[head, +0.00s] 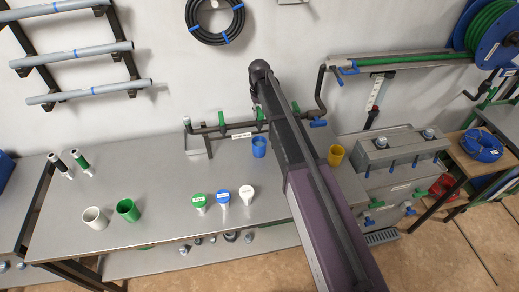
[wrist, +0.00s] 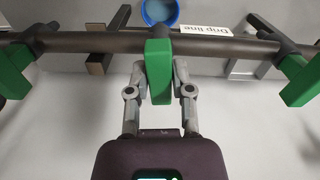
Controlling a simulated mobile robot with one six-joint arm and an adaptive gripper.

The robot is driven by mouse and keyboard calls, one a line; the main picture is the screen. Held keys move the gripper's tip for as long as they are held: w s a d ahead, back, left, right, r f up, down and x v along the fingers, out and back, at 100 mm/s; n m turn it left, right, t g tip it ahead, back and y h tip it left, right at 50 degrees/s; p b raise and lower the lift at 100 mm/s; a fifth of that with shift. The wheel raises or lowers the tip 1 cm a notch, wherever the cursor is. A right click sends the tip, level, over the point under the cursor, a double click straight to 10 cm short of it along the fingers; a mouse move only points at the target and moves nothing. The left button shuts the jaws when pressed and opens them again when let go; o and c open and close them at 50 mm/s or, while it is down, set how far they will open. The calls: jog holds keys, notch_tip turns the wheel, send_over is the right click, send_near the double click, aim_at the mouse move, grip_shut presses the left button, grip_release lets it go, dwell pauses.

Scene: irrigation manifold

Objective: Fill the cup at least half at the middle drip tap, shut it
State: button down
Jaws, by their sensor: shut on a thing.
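The middle drip tap's green handle (wrist: 159,56) sticks out across the dark pipe in the wrist view. My gripper (wrist: 159,78) is shut on it, one finger on each side. The handle also shows in the head view (head: 260,114), beside my arm. A blue cup (head: 259,147) stands upright on the bench below this tap. Its rim and inside show in part at the top of the wrist view (wrist: 160,12). I cannot tell how full it is, and I see no water stream. In the head view my arm hides my gripper's fingers.
Other green tap handles (wrist: 300,82) sit on both sides along the pipe (wrist: 100,41). A yellow cup (head: 336,155) stands right of my arm; white (head: 95,217) and green (head: 128,210) cups stand at the left.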

jog(key=shift+m, duration=1.1)
jog(key=shift+c, duration=1.4)
grip_release()
notch_tip(320, 180, up, 8)
jog(key=p, duration=0.8)
